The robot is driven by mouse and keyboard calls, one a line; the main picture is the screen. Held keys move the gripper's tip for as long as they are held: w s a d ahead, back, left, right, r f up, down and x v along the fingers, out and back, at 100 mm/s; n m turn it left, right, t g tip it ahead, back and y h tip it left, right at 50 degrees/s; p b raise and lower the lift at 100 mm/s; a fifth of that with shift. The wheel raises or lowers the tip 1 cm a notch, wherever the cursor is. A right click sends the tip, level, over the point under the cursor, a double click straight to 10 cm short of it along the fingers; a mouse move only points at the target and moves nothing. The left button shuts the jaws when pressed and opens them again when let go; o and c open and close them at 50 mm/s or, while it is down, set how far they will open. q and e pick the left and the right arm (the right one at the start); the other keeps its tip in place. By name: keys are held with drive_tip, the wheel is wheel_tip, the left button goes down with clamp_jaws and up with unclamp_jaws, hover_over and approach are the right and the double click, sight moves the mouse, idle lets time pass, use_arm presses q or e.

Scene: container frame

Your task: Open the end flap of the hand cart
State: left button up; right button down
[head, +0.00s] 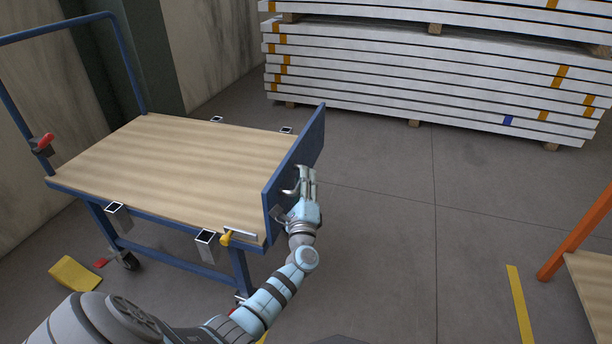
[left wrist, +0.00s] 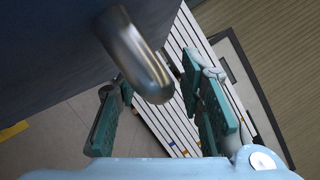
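The hand cart has a wooden deck (head: 170,165) on a blue frame. Its end flap (head: 308,140) is a blue panel standing up at the deck's right end. A curved metal handle (left wrist: 140,55) sticks out from the flap's outer face. My left gripper (head: 308,175) is at the flap's outer face. In the left wrist view its two teal-padded fingers (left wrist: 157,90) are apart, with the handle's rounded part between them; I see gaps on both sides. A latch with a yellow grip (head: 226,238) sits at the deck's near right corner. My right gripper is not in view.
Stacked white panels (head: 430,80) stand at the back. A blue push bar (head: 125,60) rises at the cart's left end. An orange frame (head: 575,240) stands at the right. A yellow block (head: 75,273) lies at lower left. The floor right of the flap is clear.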

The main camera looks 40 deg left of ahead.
use_arm(q)
drive_tip(key=shift+w+a, duration=0.2)
drive_tip(key=shift+r, duration=0.1)
drive_tip(key=shift+s, duration=0.1)
drive_tip(key=shift+c, duration=0.2)
clamp_jaws()
